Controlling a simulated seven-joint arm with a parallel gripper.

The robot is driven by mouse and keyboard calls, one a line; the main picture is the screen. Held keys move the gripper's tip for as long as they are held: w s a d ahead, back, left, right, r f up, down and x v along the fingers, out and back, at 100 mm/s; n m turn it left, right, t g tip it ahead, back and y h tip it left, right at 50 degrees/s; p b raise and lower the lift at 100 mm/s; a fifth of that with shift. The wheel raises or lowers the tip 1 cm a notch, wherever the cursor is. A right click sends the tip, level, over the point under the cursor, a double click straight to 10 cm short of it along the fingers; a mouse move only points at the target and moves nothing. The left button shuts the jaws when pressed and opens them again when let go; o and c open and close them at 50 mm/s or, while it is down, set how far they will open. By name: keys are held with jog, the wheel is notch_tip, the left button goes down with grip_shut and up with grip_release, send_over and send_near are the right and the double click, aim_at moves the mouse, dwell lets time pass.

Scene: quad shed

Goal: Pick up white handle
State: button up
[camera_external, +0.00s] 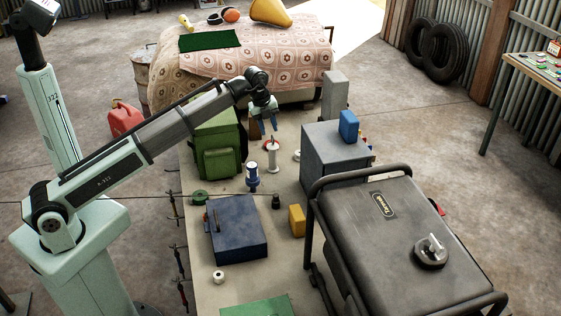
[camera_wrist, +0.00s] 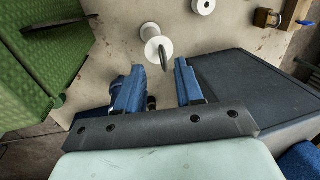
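A white, spool-like upright piece (camera_external: 273,158) stands on the bench below my gripper, with a wider base and a thin dark part at its top. It also shows in the wrist view (camera_wrist: 158,48), just ahead of the fingers and apart from them. I cannot tell for sure that this is the white handle. A pale lever (camera_external: 432,244) sits on a dark disc on the black generator, far from my gripper. My gripper (camera_external: 268,126) hangs above the bench with blue fingers apart. In the wrist view the gap between the fingers (camera_wrist: 160,78) is empty.
A green canister (camera_external: 217,150) stands close left of my gripper. A grey box (camera_external: 335,158) with a blue item (camera_external: 349,126) stands right. A white ring (camera_wrist: 203,6), a blue-and-white bottle (camera_external: 252,176), a dark blue case (camera_external: 236,230) and the black generator (camera_external: 395,245) crowd the bench.

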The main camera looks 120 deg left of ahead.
aim_at(271, 144)
jog(key=f, duration=0.3)
jog(key=a+f, duration=0.1)
jog(key=shift+w+f, duration=0.25)
jog(key=shift+f, duration=0.1)
grip_shut()
dwell(0.4)
